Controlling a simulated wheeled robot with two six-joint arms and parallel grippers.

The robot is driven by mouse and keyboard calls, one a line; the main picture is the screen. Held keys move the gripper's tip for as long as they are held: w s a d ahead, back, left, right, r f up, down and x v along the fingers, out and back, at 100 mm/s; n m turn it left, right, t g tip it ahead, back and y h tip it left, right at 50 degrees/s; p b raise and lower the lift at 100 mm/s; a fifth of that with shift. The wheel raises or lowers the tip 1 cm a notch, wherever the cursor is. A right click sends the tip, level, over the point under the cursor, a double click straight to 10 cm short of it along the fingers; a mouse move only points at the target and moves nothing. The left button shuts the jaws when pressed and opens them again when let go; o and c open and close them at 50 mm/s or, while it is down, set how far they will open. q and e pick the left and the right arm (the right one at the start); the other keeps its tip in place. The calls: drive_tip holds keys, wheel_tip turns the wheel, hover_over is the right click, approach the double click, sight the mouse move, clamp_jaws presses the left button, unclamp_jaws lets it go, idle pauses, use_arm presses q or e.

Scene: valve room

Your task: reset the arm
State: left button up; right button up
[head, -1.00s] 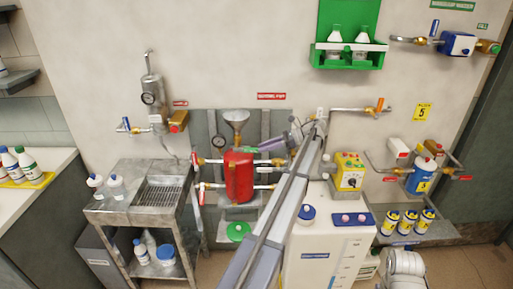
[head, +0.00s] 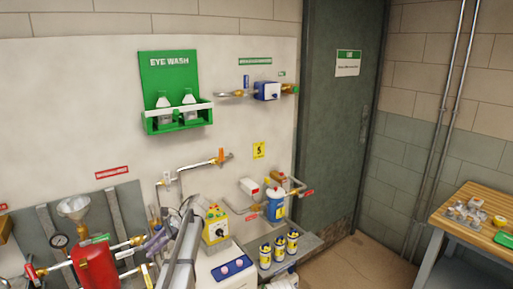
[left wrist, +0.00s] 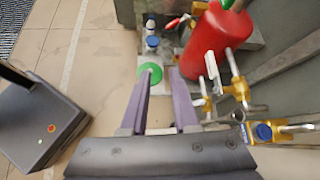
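My left arm (head: 180,262) reaches up from the bottom of the head view, toward the wall panel. My left gripper (head: 156,242) is just right of the red tank (head: 95,265) and its valves, small and partly hidden there. In the left wrist view, its two purple fingers (left wrist: 163,75) stand apart with nothing held between them. The red tank (left wrist: 215,42) and brass fittings (left wrist: 238,88) are close on the right of the fingers. A green disc (left wrist: 150,74) lies beyond, low between the fingertips. My right gripper does not show.
A white cabinet (head: 228,272) with a yellow control box (head: 215,225) stands right of my arm. A blue canister (head: 275,205) and several yellow-labelled cans (head: 279,248) are farther right. A wooden workbench (head: 475,215) is at far right. A dark box (left wrist: 42,125) sits on the floor.

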use_arm(q)
drive_tip(key=s+d+f+n+t+h, duration=0.1)
drive_tip(key=s+d+f+n+h, duration=0.1)
drive_tip(key=s+d, duration=0.7)
drive_tip(key=s+d+f+n+t+h, duration=0.2)
drive_tip(key=s+d+f+h, duration=0.1)
drive_tip(key=s+d, duration=0.6)
drive_tip(key=s+d+f+n+t+h, duration=0.1)
drive_tip(key=s+d+f+h, duration=0.2)
drive_tip(key=s+d, duration=0.6)
drive_tip(key=d, duration=0.5)
drive_tip(key=shift+s+d+f+n+t, duration=0.15)
drive_tip(key=shift+d+f+n+t, duration=0.05)
drive_tip(key=shift+f+n+t, duration=0.2)
